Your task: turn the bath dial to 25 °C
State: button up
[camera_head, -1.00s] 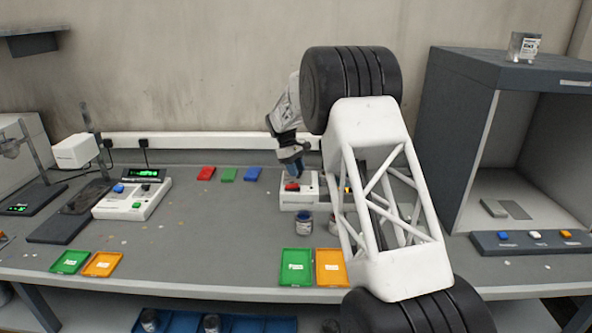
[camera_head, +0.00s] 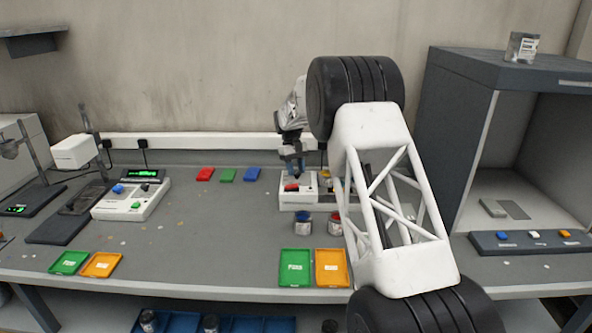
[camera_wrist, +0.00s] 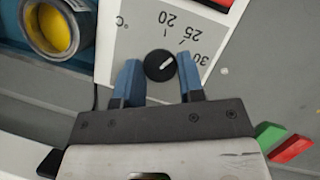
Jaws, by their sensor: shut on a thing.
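The bath dial is a small round black knob (camera_wrist: 155,69) with a white pointer line, on a white panel (camera_wrist: 138,32) marked 20, 25, 30 and °C in the wrist view. The pointer aims up and right, between the 25 and 30 marks as far as I can tell. My gripper (camera_wrist: 160,77) has its blue fingers on either side of the knob, shut on it. In the head view my gripper (camera_head: 295,172) points down at the white bath unit (camera_head: 290,204); the dial cannot be made out there.
A can with yellow inside (camera_wrist: 57,30) sits in a blue surround beside the panel. Two paint cans (camera_head: 304,224) stand in front of the unit, with a green tray (camera_head: 295,281) and an orange tray (camera_head: 331,281) nearer. A grey booth (camera_head: 455,130) stands right. My arm covers bench behind it.

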jog(key=o, duration=0.9)
jog(key=v, duration=0.8)
jog(key=shift+s, duration=0.1)
